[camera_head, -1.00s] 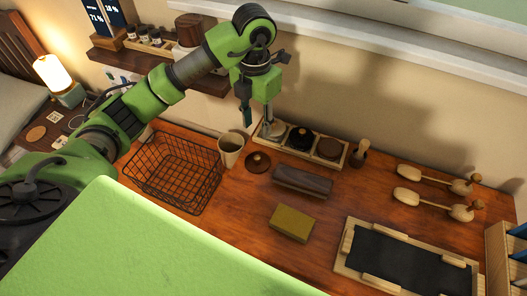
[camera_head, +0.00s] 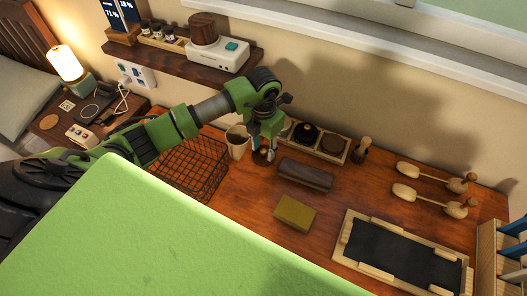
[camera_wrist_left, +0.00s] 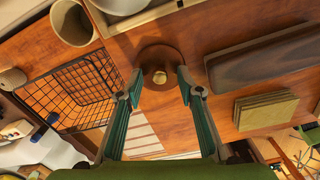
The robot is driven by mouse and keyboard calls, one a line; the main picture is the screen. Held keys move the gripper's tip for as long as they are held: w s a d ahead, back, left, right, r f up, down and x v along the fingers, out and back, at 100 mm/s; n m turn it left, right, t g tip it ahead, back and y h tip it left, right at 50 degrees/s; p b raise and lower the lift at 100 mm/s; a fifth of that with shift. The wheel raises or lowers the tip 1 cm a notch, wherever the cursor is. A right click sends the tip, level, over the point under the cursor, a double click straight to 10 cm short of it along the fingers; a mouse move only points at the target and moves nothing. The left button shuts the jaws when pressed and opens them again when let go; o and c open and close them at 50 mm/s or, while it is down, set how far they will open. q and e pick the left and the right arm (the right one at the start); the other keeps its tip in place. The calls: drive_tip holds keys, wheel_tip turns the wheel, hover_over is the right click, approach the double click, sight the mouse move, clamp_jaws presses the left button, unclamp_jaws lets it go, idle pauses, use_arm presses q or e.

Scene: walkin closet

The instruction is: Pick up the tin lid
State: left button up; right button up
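The tin lid (camera_wrist_left: 148,52), a round brown disc with a small pale knob, lies flat on the wooden desk. In the left wrist view it is at top centre, with its knob between my left fingertips. My left gripper (camera_wrist_left: 160,76) is open, one finger on each side of the knob, with nothing held. In the head view the left gripper (camera_head: 263,152) points down over the lid and hides much of it. I cannot tell whether the fingers touch the lid. My right gripper is not in view.
A beige cup (camera_head: 238,141) and black wire basket (camera_head: 190,168) stand left of the lid. A wooden tray (camera_head: 345,158) with round items is behind it. A dark block (camera_head: 305,174) lies close right, with an olive block (camera_head: 295,213) in front. A wall shelf (camera_head: 185,48) hangs above.

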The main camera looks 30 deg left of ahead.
use_arm(q)
drive_tip(key=shift+f, duration=0.15)
drive_tip(key=c, duration=0.9)
